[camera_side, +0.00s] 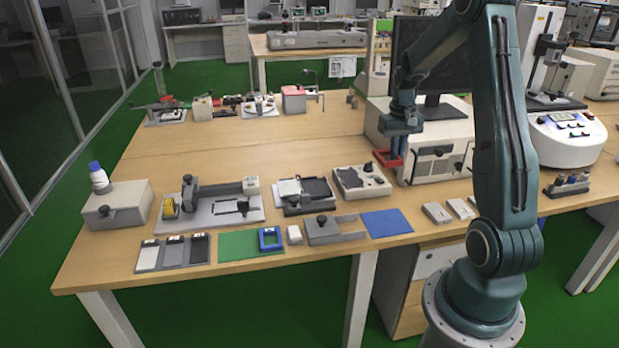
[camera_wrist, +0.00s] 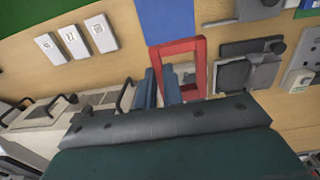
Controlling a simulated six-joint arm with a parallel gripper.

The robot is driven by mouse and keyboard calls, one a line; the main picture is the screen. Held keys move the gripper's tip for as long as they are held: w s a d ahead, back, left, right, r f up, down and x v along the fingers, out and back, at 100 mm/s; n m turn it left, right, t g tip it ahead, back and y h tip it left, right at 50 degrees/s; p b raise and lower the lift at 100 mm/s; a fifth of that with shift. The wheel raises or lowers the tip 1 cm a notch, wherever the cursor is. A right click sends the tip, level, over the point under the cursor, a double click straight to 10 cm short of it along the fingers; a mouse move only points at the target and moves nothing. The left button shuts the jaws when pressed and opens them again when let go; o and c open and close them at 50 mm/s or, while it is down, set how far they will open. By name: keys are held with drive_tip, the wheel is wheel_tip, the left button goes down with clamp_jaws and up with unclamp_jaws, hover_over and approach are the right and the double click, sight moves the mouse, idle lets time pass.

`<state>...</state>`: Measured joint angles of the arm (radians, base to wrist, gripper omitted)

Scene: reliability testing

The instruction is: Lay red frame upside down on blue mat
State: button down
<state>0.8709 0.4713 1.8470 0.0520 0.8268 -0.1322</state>
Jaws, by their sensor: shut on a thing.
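The red frame (camera_side: 386,159) is held in my gripper (camera_side: 394,149), above the table between the white boxed instrument and the devices to its left. In the wrist view the red frame (camera_wrist: 198,50) reaches out from my gripper's blue fingers (camera_wrist: 160,88), which are shut on one side of it. Its open middle shows the table below. I cannot tell which face is up. The blue mat (camera_side: 386,223) lies flat and bare near the table's front edge, in front of the held frame. The mat also shows at the top of the wrist view (camera_wrist: 168,20).
A blue frame (camera_side: 270,239) sits on a green mat (camera_side: 230,246) to the left. A grey fixture (camera_side: 335,229) stands beside the blue mat's left edge, and white blocks (camera_side: 437,213) lie to its right. A grey box device (camera_side: 361,181) stands behind the mat.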

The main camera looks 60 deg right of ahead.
sight(395, 222)
drive_tip(key=shift+s+a+r, duration=0.1)
drive_tip(key=shift+s+a, duration=0.45)
drive_tip(key=shift+s, duration=0.3)
drive_tip(key=shift+s+a+r, duration=0.1)
drive_tip(key=shift+s+a, duration=0.4)
drive_tip(key=shift+s, duration=0.3)
drive_tip(key=shift+f, duration=0.1)
wheel_tip(395, 222, down, 20)
drive_tip(key=shift+r, duration=0.1)
drive_tip(key=c, duration=1.5)
unclamp_jaws()
drive_tip(key=shift+c, duration=0.2)
drive_tip(key=shift+r, duration=6.05)
